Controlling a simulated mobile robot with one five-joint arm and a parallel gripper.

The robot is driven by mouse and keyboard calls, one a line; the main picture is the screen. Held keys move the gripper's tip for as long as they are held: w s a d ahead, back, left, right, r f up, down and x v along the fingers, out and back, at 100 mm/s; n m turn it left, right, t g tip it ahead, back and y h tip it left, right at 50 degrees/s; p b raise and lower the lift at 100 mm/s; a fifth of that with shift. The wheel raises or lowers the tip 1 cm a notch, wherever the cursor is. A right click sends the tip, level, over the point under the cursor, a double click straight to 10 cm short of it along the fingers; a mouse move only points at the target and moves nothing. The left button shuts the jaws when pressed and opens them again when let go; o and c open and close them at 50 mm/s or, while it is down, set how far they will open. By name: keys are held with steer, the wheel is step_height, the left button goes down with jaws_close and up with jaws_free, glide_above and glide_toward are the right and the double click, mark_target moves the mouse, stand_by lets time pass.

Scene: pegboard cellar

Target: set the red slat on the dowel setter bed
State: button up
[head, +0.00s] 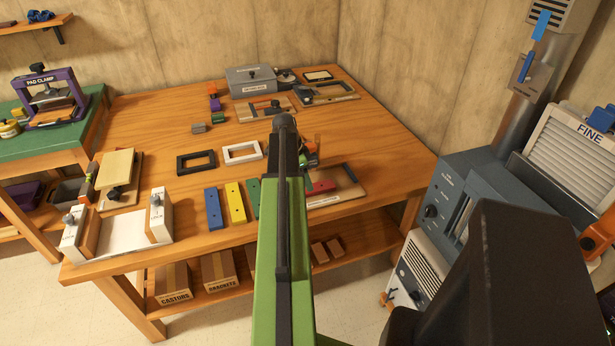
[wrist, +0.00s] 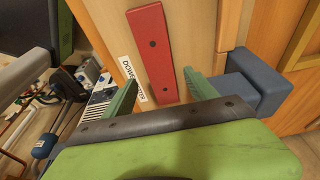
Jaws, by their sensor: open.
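A label partly reading "DOW…" lies beside the slat's left edge. My gripper (wrist: 165,93) is open, its green fingers on either side of the slat's near end, with visible gaps. In the head view the slat (head: 322,185) shows in small part on the dowel setter bed (head: 352,193), right of my arm. My arm hides much of the setter and most of the gripper there.
Blue (head: 213,208) and yellow (head: 235,203) slats lie left of my arm, with a green one partly hidden. Black (head: 196,153) and white (head: 242,143) frames lie behind them. A blue-grey block (wrist: 258,78) stands right of my gripper.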

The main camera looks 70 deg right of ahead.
steer(key=p+v, duration=0.5)
steer(key=v, duration=0.2)
steer(key=shift+r, duration=0.3)
steer(key=w+a+n+t, duration=0.2)
steer(key=w+a+n, duration=1)
steer(key=w+a, duration=1.15)
steer(key=w+a+n+y, duration=0.1)
steer(key=a+n, duration=0.7)
steer(key=a, duration=1.2)
steer(key=w+a+f+n+y, duration=0.1)
steer(key=w+a+n, duration=0.3)
steer(key=a, duration=1.7)
steer(key=n, duration=0.4)
steer(key=shift+w, duration=0.25)
